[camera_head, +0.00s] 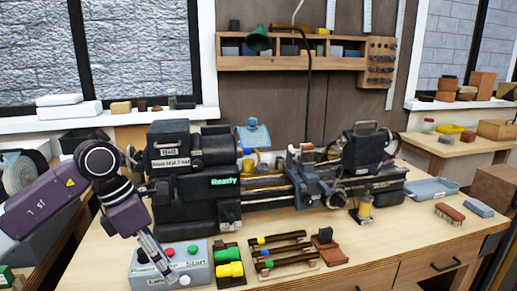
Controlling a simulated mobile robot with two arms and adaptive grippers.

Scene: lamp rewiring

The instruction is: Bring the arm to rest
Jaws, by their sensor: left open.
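My left arm comes in from the left. My left gripper (163,263) points down at the grey control box (200,258) on the bench, its fingertips in front of part of the box's label. Whether the tips touch the box I cannot tell. The gripper is open, with nothing seen in it. The box has red and green buttons and a white one near its front edge. My right gripper is not in view. The dark lathe (190,180) stands behind, with a green "Ready" display (224,181).
Right of the box are green and yellow pieces (229,262), a rack of handled tools (282,250) and a reddish block (327,247). The front right bench top is clear.

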